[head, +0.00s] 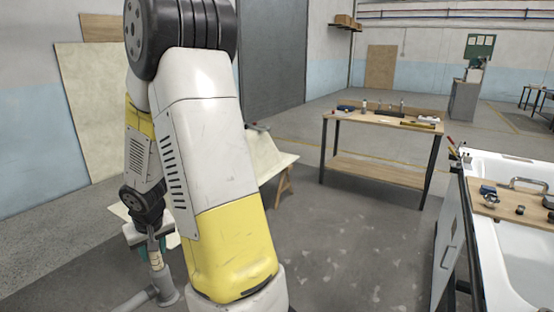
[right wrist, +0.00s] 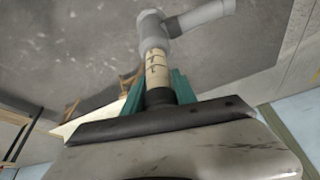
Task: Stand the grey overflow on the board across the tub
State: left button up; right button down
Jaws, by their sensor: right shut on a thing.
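The grey overflow (head: 165,290) is a grey pipe piece with a side branch and a beige, dark-marked section. My right gripper (head: 157,243) is shut on it, with the pipe end hanging below the fingers at the lower left of the head view. In the right wrist view the green fingers (right wrist: 157,83) close around the beige section, and the grey pipe (right wrist: 200,16) reaches beyond them over the floor. The wooden board (head: 504,206) lies across the white tub (head: 491,253) at the far right, well away from the gripper. My left gripper is out of view.
Small fittings, including a blue item (head: 487,190), sit on the board. A wooden workbench (head: 360,119) with tools stands at the back. A pale panel (head: 268,160) on a trestle is partly hidden behind my arm. Open grey floor (head: 350,245) lies before the tub.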

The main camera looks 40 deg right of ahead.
aim_at(512, 199)
jog(key=i+l+z, duration=0.1)
jog(key=z, duration=0.4)
jog(key=i+l+z, duration=0.1)
jog(key=l+z, duration=0.15)
jog(key=z, duration=0.25)
jog(key=i+l+z, duration=0.1)
jog(key=z, duration=0.4)
jog(key=i+z, duration=0.2)
jog(key=z, duration=0.25)
jog(key=i+z, duration=0.5)
jog(key=i+j+z, duration=0.2)
jog(key=z, duration=0.25)
jog(key=i+j+z, duration=0.35)
jog(key=z, duration=0.15)
jog(key=i, duration=0.1)
